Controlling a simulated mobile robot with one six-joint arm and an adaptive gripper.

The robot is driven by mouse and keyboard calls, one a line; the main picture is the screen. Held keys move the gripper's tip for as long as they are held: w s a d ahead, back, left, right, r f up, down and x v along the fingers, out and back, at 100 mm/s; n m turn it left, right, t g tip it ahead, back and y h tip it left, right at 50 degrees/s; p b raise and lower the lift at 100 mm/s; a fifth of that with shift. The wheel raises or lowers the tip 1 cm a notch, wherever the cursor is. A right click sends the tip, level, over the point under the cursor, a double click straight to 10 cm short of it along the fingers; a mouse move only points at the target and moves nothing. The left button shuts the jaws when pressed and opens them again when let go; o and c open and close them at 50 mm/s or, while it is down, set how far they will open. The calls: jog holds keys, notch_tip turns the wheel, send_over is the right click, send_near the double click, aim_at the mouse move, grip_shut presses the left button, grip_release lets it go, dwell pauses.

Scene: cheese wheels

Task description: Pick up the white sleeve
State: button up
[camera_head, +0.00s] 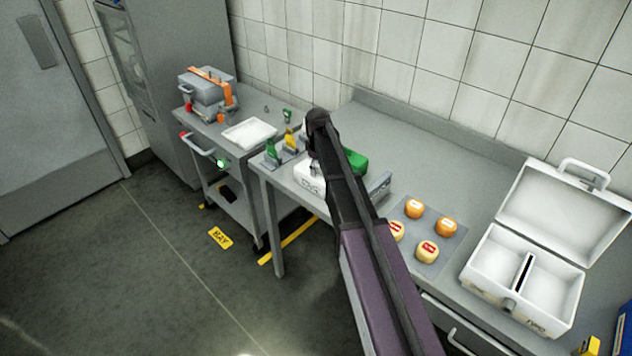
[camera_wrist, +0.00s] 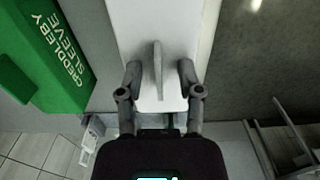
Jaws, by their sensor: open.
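The white sleeve (camera_head: 308,177) lies near the left end of the grey counter, partly hidden behind my arm. In the wrist view the white sleeve (camera_wrist: 185,30) is below my gripper (camera_wrist: 160,76), with a thin upright fin between the two fingers. My gripper is open, one finger on each side of the fin. I cannot tell whether the fingers touch it. A green sleeve (camera_head: 355,161), lettered as a sleeve in the wrist view (camera_wrist: 70,60), lies right beside the white one.
Several orange and yellow cheese wheels (camera_head: 414,208) sit on a grey mat (camera_head: 428,266) to the right. An open white case (camera_head: 545,285) stands at the far right. Small green and yellow items (camera_head: 290,138) stand to the left. A cart (camera_head: 215,140) holds a white tray (camera_head: 249,133).

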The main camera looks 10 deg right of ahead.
dwell(0.5)
grip_shut()
jog(key=shift+r, duration=0.1)
notch_tip(320, 180, up, 10)
jog(key=p, duration=1)
dwell(0.9)
jog(key=shift+r+p, duration=0.55)
jog(key=shift+p, duration=0.1)
jog(key=shift+f, duration=0.1)
